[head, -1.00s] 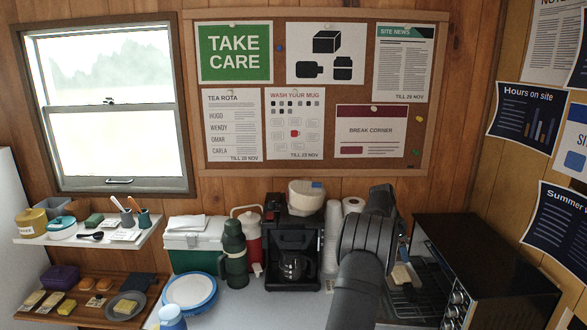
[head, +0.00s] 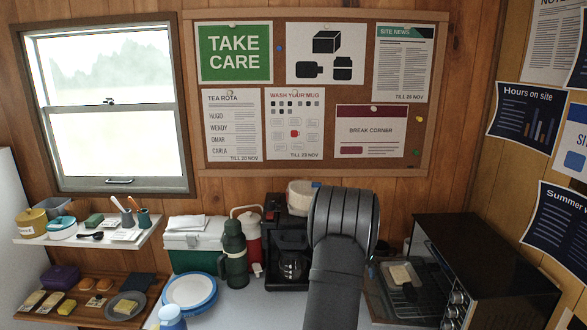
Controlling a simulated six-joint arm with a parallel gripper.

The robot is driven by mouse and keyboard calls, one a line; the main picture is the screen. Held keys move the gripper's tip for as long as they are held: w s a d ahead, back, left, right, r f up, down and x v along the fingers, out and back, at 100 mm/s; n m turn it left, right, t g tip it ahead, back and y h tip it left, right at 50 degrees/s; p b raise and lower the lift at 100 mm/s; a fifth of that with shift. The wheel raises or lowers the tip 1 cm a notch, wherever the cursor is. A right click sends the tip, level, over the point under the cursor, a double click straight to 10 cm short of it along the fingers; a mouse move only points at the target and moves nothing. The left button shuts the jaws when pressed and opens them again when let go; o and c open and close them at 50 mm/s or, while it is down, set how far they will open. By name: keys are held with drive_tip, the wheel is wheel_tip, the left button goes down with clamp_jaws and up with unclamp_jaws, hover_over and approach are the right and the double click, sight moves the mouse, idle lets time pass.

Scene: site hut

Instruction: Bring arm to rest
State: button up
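My arm rises from the bottom of the head view, right of the middle, in front of the coffee maker (head: 290,262) and the counter behind it. My gripper does not show; only dark arm links are visible, so its fingers and anything in them cannot be seen. The arm's upper joint now covers the right side of the coffee maker and the white rolls behind it.
A toaster oven (head: 490,262) with its door down stands right of my arm, a pale slice (head: 402,274) on its rack. A green flask (head: 235,255), a cool box (head: 194,238) and a blue-rimmed plate (head: 190,291) stand to the left. A wall shelf (head: 85,233) holds small items.

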drive_tip(key=s+a+f+n+y, duration=0.1)
drive_tip(key=s+a+f+n, duration=0.1)
drive_tip(key=s+a, duration=0.4)
drive_tip(key=s+a+f+n+t+y, duration=0.1)
drive_tip(key=s+a+f+n, duration=0.2)
drive_tip(key=s+a+f, duration=0.2)
drive_tip(key=s+a+f+n+y, duration=0.1)
drive_tip(key=s+a+f+n, duration=0.2)
drive_tip(key=s+a, duration=0.5)
drive_tip(key=shift+a+f, duration=0.2)
drive_tip(key=shift+a, duration=0.35)
drive_tip(key=shift+a+f, duration=0.15)
drive_tip(key=shift+a, duration=0.4)
